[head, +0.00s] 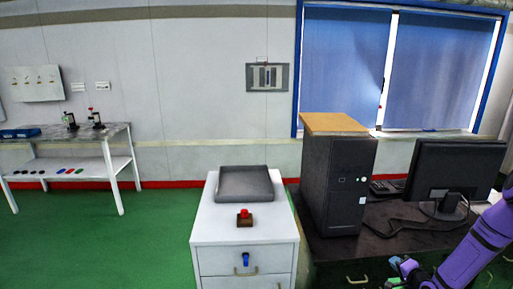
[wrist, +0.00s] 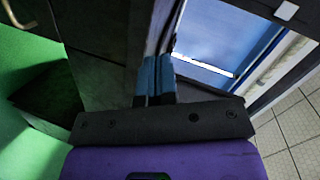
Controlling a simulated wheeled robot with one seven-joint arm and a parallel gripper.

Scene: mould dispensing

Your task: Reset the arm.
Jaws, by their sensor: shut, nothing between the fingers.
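My purple arm (head: 480,243) reaches in from the lower right of the head view, in front of the dark desk. My gripper (wrist: 154,75) shows in the wrist view with its two blue fingers together and nothing between them. In the head view a small teal part at the end of the arm (head: 402,266) shows low by the desk front; its fingers are too small to make out there. The wrist view is tilted, with a window and pale floor tiles to the right and green floor to the left.
A black computer tower (head: 337,185) and a monitor (head: 455,172) stand on the desk (head: 350,243) close to the arm. A white cabinet (head: 245,235) with a grey tray (head: 245,183) and a red button (head: 244,214) stands left of it. Green floor (head: 130,240) is clear further left.

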